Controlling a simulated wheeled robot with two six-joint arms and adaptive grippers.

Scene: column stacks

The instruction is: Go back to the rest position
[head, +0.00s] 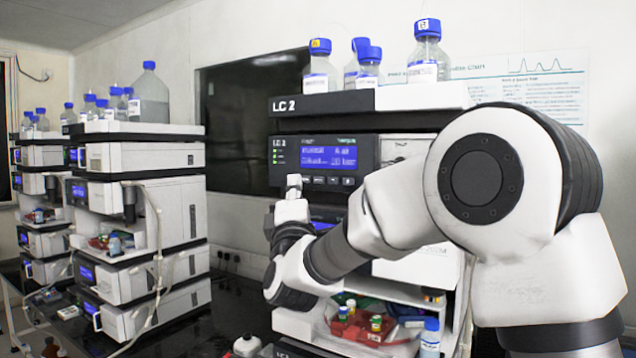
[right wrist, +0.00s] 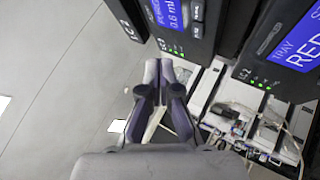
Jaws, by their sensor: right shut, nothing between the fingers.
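My right arm comes in from the right in the head view and reaches across the LC 2 stack. My right gripper (head: 293,181) is in front of the stack's upper display module (head: 362,153), near the lower left of its blue screen. I cannot tell whether it touches the panel. In the right wrist view the two dark fingers (right wrist: 160,72) are together, with nothing between them. The LC 2 display panels (right wrist: 175,22) are close beside and above the fingers there. My left gripper is not in view.
Blue-capped bottles (head: 427,50) stand on top of the LC 2 stack. Another instrument stack (head: 145,160) stands to the left, with tubing (head: 157,250). Between the stacks is a gap.

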